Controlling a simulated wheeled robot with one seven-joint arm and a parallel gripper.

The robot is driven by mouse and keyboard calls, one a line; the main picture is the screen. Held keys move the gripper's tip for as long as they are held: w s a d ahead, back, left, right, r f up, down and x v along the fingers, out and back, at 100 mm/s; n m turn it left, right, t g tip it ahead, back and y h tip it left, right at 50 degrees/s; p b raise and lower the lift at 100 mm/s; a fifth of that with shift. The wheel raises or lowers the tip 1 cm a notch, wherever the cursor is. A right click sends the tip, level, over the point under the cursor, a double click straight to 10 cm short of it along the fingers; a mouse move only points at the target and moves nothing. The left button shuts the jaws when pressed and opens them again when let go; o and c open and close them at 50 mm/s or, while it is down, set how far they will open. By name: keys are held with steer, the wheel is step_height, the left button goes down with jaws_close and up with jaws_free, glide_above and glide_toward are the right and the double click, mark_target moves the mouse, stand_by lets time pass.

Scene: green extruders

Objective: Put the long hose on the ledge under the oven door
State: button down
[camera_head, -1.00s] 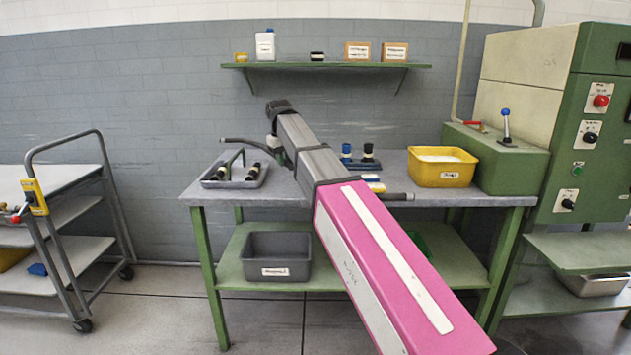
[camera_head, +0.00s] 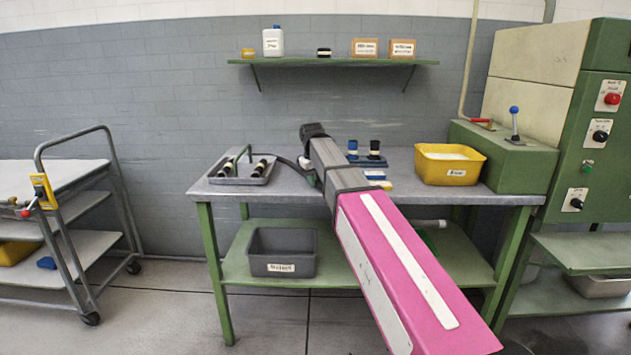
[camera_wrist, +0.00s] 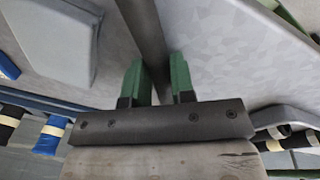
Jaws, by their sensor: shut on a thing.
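My gripper (camera_wrist: 157,72) has its green fingers closed around a dark grey hose (camera_wrist: 146,28), which runs up between them in the wrist view. In the head view the dark hose (camera_head: 284,155) curves out to the left of my wrist over the workbench, and a pale grey end (camera_head: 430,223) shows to the right of my arm. My arm hides its middle and the fingertips. A green cabinet with buttons (camera_head: 600,140) stands at the right, with a flat green ledge (camera_head: 580,252) below it. No oven door is clearly visible.
The workbench (camera_head: 400,190) holds a grey tray (camera_head: 240,180) with black fittings, blue-black parts (camera_head: 366,152), a yellow bin (camera_head: 450,165) and a green lever box (camera_head: 510,155). A grey bin (camera_head: 282,253) sits on its lower shelf. A trolley (camera_head: 75,215) stands left. The green ledge looks bare.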

steer(key=shift+f, duration=0.2)
steer(key=c, duration=1)
jaws_free()
steer(key=shift+o, duration=0.2)
steer(key=shift+s+f, duration=0.1)
steer(key=shift+a, duration=0.1)
step_height(320, 180, up, 12)
steer(key=s, duration=0.1)
steer(key=shift+a+r, duration=0.25)
steer(key=shift+a, duration=0.1)
steer(key=shift+o, duration=0.4)
